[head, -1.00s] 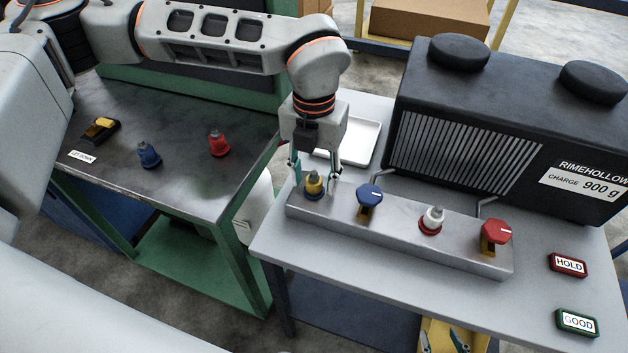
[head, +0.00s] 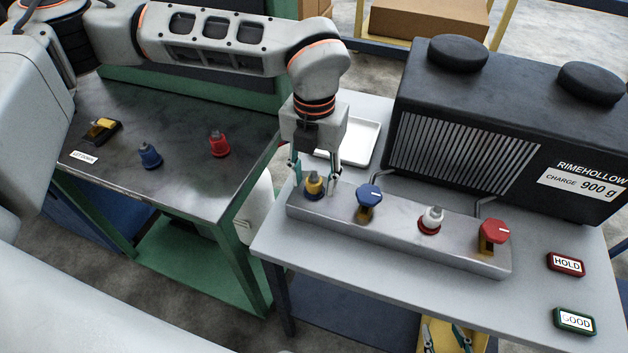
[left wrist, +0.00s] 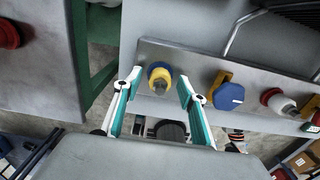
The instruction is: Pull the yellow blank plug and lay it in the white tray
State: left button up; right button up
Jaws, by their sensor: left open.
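The yellow blank plug (head: 314,184) stands at the left end of the grey metal manifold bar (head: 400,230), with a blue ring at its base. In the left wrist view the yellow plug (left wrist: 159,73) sits between the spread fingers, near their tips. My left gripper (head: 315,184) is open around the plug, one finger on each side, with gaps showing. The left gripper also shows in the left wrist view (left wrist: 160,82). The white tray (head: 362,143) lies behind the gripper on the table, partly hidden by my left arm.
On the bar stand a blue knob (head: 369,195), a white plug with red base (head: 431,219) and a red knob (head: 494,233). The black unit (head: 520,130) stands behind. Blue (head: 149,155) and red (head: 219,144) caps stand on the left bench.

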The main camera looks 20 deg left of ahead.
jog(key=shift+s, duration=0.1)
pick_arm(q)
jog(key=shift+c, duration=0.7)
grip_shut()
pick_arm(e)
jog(key=shift+s+f, duration=0.15)
jog(key=shift+s, duration=0.2)
pick_arm(q)
jog(key=shift+r, duration=0.1)
